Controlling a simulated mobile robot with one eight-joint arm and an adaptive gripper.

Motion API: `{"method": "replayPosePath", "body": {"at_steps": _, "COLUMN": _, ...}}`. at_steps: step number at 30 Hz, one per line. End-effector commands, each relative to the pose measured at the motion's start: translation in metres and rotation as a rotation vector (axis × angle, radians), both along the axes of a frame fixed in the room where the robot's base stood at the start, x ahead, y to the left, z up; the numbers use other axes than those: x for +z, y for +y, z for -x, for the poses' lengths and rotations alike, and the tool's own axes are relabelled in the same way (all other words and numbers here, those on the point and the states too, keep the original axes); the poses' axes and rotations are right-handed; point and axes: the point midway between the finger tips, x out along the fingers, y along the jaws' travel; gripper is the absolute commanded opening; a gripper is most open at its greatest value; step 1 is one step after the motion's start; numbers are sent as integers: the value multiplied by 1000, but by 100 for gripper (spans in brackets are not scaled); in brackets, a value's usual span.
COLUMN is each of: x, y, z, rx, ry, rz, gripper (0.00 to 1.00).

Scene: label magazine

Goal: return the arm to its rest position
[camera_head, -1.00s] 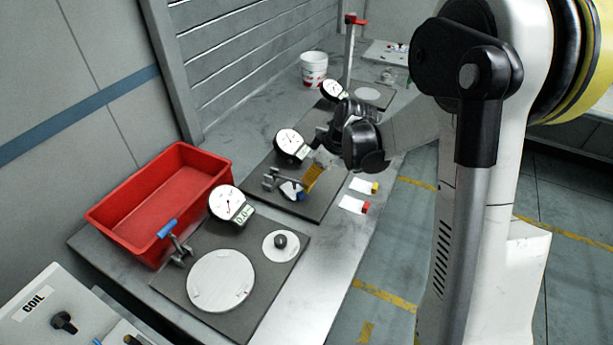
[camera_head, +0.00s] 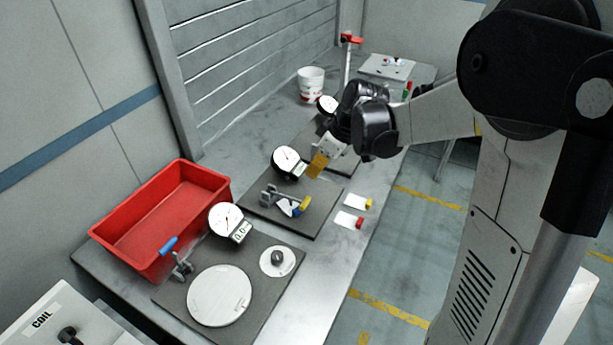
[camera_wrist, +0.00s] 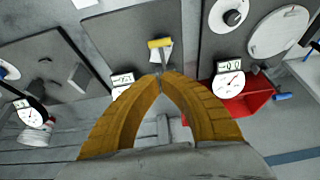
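My gripper (camera_head: 317,166) shows in the head view as yellow fingers hanging from the dark wrist, above the far edge of the middle dark plate (camera_head: 322,222). In the wrist view my gripper (camera_wrist: 163,73) has its two ribbed yellow fingers curving in until their tips meet, and I see nothing held between them. The clamp (camera_head: 300,205) also shows in the head view, apart from the fingers.
A red bin (camera_head: 165,215) and a white round plate (camera_head: 219,296) stand near the front. Dial gauges, such as the middle one (camera_head: 288,160), rise from the bench. A white bucket (camera_head: 311,85) and a red-topped post (camera_head: 347,65) stand farther back. The right floor is open.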

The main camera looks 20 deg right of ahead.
Motion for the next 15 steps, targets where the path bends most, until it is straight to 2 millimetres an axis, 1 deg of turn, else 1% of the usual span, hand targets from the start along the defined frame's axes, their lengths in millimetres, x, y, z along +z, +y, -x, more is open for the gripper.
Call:
{"method": "replayPosePath", "body": {"at_steps": 1, "x": 8, "y": -3, "z": 2, "rx": -1, "ry": 0, "rz": 0, "gripper": 0}}
{"method": "replayPosePath", "body": {"at_steps": 3, "x": 14, "y": -5, "z": 5, "rx": 0, "ry": -1, "rz": 1, "gripper": 0}}
{"method": "replayPosePath", "body": {"at_steps": 6, "x": 18, "y": -7, "z": 7, "rx": 0, "ry": -1, "rz": 1, "gripper": 0}}
{"method": "replayPosePath", "body": {"at_steps": 11, "x": 19, "y": -7, "z": 10, "rx": -8, "ry": 0, "rz": 2, "gripper": 0}}
{"method": "replayPosePath", "body": {"at_steps": 14, "x": 23, "y": -1, "z": 22, "rx": -53, "ry": 1, "rz": 8, "gripper": 0}}
{"method": "replayPosePath", "body": {"at_steps": 15, "x": 25, "y": 1, "z": 30, "rx": -83, "ry": 0, "rz": 12, "gripper": 0}}
